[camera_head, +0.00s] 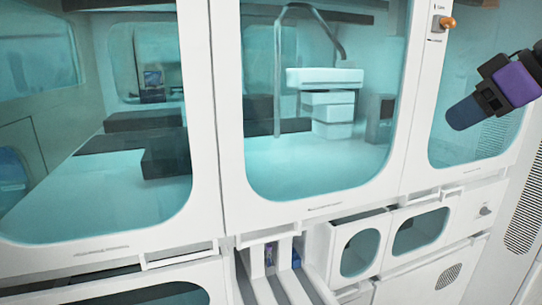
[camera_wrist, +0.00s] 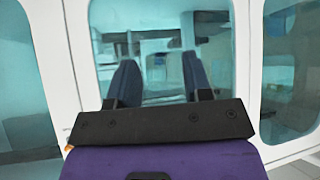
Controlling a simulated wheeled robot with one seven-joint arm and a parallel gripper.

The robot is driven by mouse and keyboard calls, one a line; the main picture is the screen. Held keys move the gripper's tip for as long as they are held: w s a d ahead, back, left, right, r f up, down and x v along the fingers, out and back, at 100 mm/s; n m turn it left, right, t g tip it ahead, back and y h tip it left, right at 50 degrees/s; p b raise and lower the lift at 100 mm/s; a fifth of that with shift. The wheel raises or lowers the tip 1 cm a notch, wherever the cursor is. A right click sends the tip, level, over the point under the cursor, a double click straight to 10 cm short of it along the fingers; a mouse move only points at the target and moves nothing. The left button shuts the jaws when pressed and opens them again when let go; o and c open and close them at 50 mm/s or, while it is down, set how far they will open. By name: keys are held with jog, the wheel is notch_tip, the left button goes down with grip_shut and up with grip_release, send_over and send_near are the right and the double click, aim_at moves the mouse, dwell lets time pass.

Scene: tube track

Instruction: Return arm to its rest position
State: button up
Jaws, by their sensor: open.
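My gripper (camera_wrist: 160,80) shows in the wrist view with its two dark blue fingers apart and nothing between them. In the head view my gripper (camera_head: 460,115) is at the upper right, in front of the right glass panel, with its purple body behind the fingers. From that side the fingers overlap, so the gap between them is hidden. No object is in its grasp.
A white cabinet wall with large teal windows (camera_head: 318,170) fills the head view. An orange knob (camera_head: 447,22) sits at the upper right. Below, white channels (camera_head: 268,285) slope down beside lower compartments with windows (camera_head: 361,252). The wrist view also faces a window (camera_wrist: 290,70).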

jog(key=s+f+m+g+h, duration=0.2)
jog(key=s+f+m+h, duration=0.3)
jog(key=s+f, duration=0.6)
jog(key=s+m, duration=0.1)
jog(key=m, duration=0.1)
jog(key=shift+m+g, duration=0.3)
jog(key=shift+a, duration=0.1)
jog(key=shift+c, duration=0.3)
